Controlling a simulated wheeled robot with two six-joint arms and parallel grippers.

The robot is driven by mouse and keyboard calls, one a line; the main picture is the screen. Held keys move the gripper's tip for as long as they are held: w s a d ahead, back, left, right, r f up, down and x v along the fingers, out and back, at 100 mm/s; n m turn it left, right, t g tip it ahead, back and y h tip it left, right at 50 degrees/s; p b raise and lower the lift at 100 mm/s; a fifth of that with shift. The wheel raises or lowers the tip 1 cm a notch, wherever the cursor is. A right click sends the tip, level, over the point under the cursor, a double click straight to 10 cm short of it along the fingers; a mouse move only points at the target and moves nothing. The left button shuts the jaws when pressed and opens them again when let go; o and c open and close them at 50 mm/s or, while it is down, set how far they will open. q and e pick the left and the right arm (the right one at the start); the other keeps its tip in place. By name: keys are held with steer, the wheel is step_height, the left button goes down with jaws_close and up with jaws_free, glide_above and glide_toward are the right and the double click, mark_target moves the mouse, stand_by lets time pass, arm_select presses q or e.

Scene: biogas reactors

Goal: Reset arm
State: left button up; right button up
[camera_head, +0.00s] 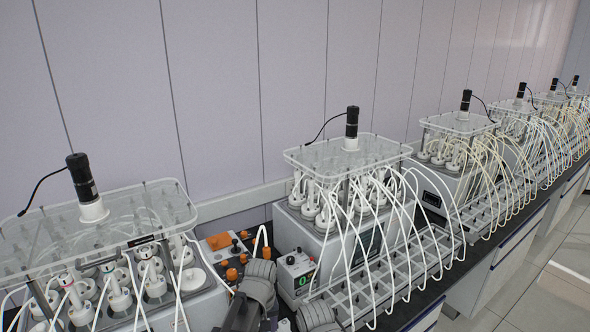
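Grey rounded parts at the bottom centre look like links of my own arm, cut off by the lower edge. I cannot tell which arm they belong to. They are in front of the bench, between the near left reactor (95,228) and the middle reactor (345,160). Both reactors have a clear top plate, a black motor and white bottles with tubes.
A small control box (297,272) with a green display stands left of the middle reactor. Orange-fitted equipment (226,247) sits behind the grey links. A tube rack (400,275) is at the right. More reactors (458,145) line the black bench. Floor (555,300) is clear at lower right.

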arm_select(q)
steer(key=s+d+f+m+b, duration=0.3)
steer(key=s+f+m+b, duration=0.4)
steer(key=s, duration=0.5)
step_height(320, 180, down, 3)
steer(key=shift+s+d+r+y, duration=0.15)
steer(key=shift+s+y, duration=0.15)
steer(key=shift+s, duration=0.1)
arm_select(e)
step_height(320, 180, down, 10)
steer(key=shift+r, duration=0.1)
